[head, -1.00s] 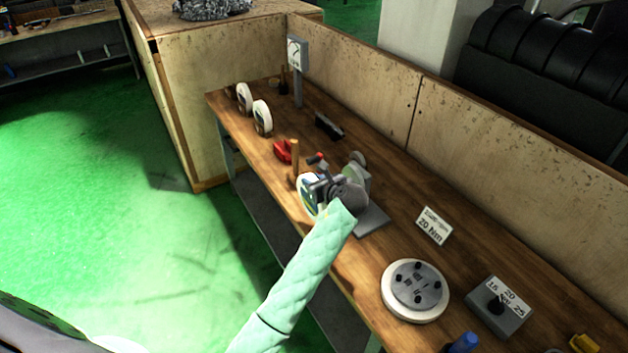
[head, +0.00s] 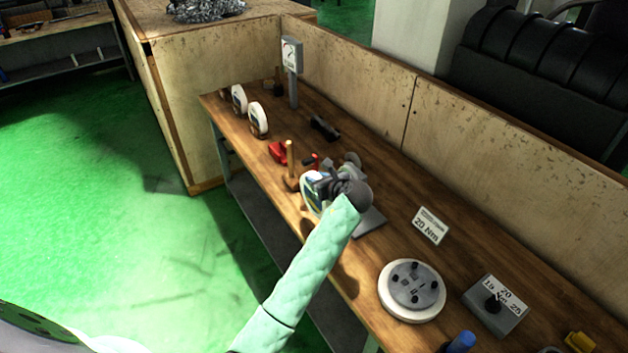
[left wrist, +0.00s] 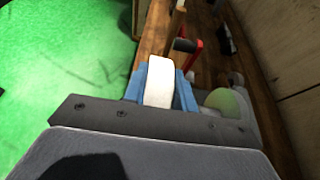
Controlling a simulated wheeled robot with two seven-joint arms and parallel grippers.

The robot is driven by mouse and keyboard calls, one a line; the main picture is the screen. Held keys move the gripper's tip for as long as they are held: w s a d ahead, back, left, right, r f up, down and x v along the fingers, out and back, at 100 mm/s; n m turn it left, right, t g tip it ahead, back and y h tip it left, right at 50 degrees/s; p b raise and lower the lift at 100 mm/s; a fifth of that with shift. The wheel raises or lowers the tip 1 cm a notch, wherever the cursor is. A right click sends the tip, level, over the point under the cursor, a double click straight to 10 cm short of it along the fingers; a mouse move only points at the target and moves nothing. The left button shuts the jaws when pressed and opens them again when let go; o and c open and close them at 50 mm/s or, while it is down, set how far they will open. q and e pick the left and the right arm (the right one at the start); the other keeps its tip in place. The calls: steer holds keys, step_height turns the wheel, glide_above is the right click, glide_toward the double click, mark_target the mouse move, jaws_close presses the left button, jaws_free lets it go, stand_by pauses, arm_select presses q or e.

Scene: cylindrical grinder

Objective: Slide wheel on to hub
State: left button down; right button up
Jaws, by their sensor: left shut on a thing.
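My left gripper (head: 320,186) is shut on a white wheel (head: 308,198) with a dark label, held upright over the front half of the workbench. In the left wrist view the wheel (left wrist: 160,85) stands edge-on between the blue fingers of my left gripper (left wrist: 161,88). Just right of it is a grey stand with a pale green round face (left wrist: 222,100), apart from the wheel in that view. In the head view the stand's grey base (head: 370,221) shows, but my gripper and wrist hide most of the rest. I cannot make out the hub clearly. My right gripper is out of view.
A wooden-handled mallet (head: 290,165) and a red tool (head: 277,151) lie close behind the wheel. Two white wheels (head: 257,119) stand farther back. A flanged wheel (head: 411,290), a "20 Nm" sign (head: 430,226) and a grey dial box (head: 495,304) are nearer. A wooden panel (head: 480,165) borders the bench.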

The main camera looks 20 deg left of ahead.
arm_select(q)
steer(key=shift+w+d+r, duration=0.1)
steer(key=shift+w+d, duration=0.7)
steer(key=shift+w, duration=0.25)
steer(key=shift+w+d, duration=0.75)
steer(key=shift+w, duration=0.25)
steer(key=shift+w+d, duration=0.85)
steer(key=shift+w, duration=0.2)
steer(key=shift+w+d, duration=0.85)
steer(key=shift+w, duration=0.2)
stand_by(1.8)
